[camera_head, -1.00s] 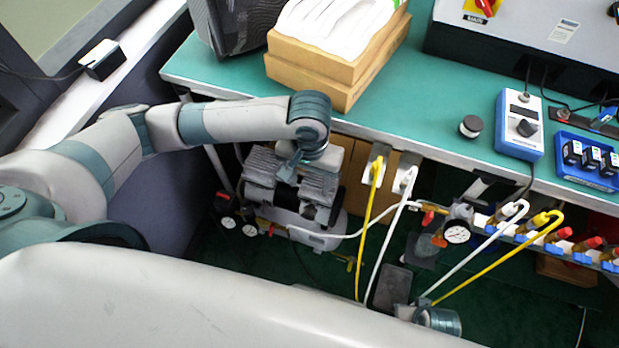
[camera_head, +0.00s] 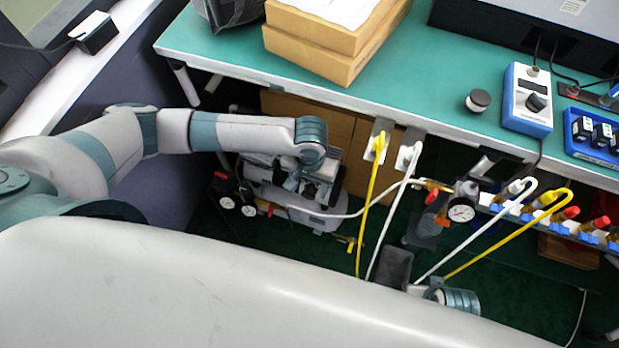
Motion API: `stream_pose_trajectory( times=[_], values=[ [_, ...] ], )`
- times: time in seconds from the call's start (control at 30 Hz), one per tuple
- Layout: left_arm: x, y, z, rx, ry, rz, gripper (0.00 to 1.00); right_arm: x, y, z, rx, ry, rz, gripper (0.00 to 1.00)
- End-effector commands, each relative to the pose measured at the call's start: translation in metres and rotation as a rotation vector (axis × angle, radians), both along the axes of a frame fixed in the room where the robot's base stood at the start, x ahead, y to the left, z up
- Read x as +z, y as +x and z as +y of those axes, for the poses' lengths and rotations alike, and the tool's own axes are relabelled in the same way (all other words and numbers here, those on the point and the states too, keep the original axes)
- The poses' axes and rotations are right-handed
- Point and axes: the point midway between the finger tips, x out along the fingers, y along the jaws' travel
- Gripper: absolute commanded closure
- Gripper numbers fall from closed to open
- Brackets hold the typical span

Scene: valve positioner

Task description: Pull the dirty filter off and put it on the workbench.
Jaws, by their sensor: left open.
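My left gripper (camera_head: 293,183) hangs below my left wrist, over the grey air compressor (camera_head: 322,222) under the bench. Its jaws are open; my wrist covers part of them, so I cannot tell whether they touch the compressor. I cannot clearly make out the dirty filter; small dark parts on the compressor beside the jaws are partly hidden. The green-topped workbench (camera_head: 430,92) runs across the upper picture. A small dark round part with a light top (camera_head: 478,101) stands on it. My right gripper is not in view.
A cardboard box (camera_head: 338,62) stands on the bench at its left. A blue-and-white meter (camera_head: 527,100) and a blue tray (camera_head: 598,150) stand at its right. Yellow and white hoses (camera_head: 371,205) hang in front, right of the compressor. A gauge (camera_head: 461,211) sits beyond them.

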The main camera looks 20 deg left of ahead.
Motion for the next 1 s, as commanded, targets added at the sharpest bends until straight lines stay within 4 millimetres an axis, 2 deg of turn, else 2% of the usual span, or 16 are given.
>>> stream_pose_trajectory(
  times=[0.2, 0.53, 0.57, 0.73, 0.77, 0.8, 0.9, 0.93, 1.0],
  values=[
    [-0.016, 0.0, 0.0, 0.001, 0.001, -0.001, 0.47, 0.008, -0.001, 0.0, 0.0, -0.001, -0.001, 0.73],
    [-0.018, 0.0, 0.0, 0.0, 0.0, -0.001, 0.47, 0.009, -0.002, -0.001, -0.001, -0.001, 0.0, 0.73],
    [-0.018, 0.0, 0.0, 0.0, 0.0, -0.001, 0.49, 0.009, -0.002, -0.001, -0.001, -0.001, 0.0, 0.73],
    [-0.018, 0.0, 0.0, 0.0, 0.0, -0.001, 0.9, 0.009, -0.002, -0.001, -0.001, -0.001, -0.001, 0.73],
    [-0.018, 0.0, 0.0, 0.0, 0.0, -0.001, 0.91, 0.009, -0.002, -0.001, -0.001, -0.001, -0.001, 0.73],
    [-0.018, 0.0, 0.0, 0.0, 0.0, -0.001, 0.72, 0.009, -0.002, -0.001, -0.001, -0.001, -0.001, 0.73],
    [-0.017, 0.0, 0.0, 0.0, 0.0, -0.001, 0.96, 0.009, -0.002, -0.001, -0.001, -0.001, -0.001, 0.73],
    [-0.017, 0.0, 0.0, 0.0, 0.0, -0.001, 1.0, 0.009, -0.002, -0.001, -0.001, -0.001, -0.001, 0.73],
    [-0.017, 0.0, 0.0, 0.0, 0.0, -0.001, 1.0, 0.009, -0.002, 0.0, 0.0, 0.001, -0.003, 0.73]
  ],
)
